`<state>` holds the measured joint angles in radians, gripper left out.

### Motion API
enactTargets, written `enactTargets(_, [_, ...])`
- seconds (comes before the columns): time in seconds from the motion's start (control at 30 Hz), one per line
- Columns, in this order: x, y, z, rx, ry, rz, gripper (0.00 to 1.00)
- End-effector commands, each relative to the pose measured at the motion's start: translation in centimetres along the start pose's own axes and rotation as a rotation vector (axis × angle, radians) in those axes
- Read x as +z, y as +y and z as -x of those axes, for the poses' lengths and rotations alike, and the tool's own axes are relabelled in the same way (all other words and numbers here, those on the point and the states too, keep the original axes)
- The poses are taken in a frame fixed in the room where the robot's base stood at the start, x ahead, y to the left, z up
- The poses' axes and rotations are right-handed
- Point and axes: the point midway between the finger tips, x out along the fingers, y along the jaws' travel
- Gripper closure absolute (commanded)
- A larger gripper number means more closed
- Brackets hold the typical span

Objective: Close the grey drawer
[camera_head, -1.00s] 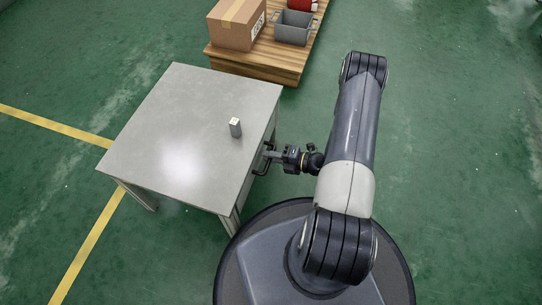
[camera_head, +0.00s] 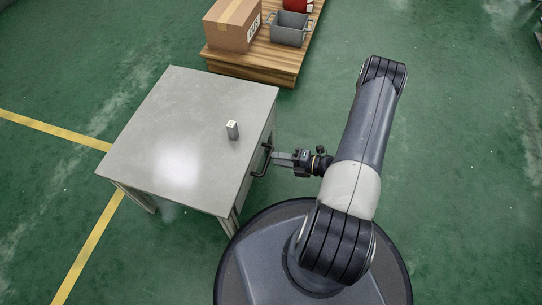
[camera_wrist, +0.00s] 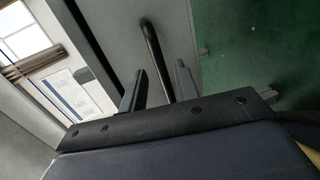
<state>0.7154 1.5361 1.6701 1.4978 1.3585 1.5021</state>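The grey drawer (camera_wrist: 125,30) is under the grey table; its front lies close to the table edge. A dark strip runs between the front and the table edge in the wrist view, and I cannot tell whether it is a gap. The dark bar handle (camera_head: 262,161) sticks out from the front; it also shows in the wrist view (camera_wrist: 152,45). My gripper (camera_head: 276,158) points at the handle from the right. Its fingers (camera_wrist: 158,85) are apart, one on each side of the bar in the wrist view, not clamped on it.
A wooden pallet (camera_head: 255,68) behind the table carries a cardboard box (camera_head: 230,30) and a grey bin (camera_head: 289,30). The green floor right of my arm is clear.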

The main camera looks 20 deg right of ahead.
Motion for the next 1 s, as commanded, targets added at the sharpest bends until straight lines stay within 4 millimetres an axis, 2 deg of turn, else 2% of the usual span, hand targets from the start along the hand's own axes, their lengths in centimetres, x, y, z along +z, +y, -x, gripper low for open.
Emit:
enactTargets(0.03, [0.1, 0.2, 1.1, 0.000, -0.006, -0.001, 0.70])
enactTargets(0.2, [0.0, 0.2, 3.8, -0.001, -0.005, -0.002, 0.70])
enactTargets(0.4, [0.0, 0.1, 5.8, 0.000, -0.002, 0.000, 0.70])
enactTargets(0.63, [0.0, 0.0, 6.5, 0.000, 0.001, 0.000, 0.70])
enactTargets(1.0, [0.0, -0.1, 5.9, 0.000, 0.002, 0.000, 0.70])
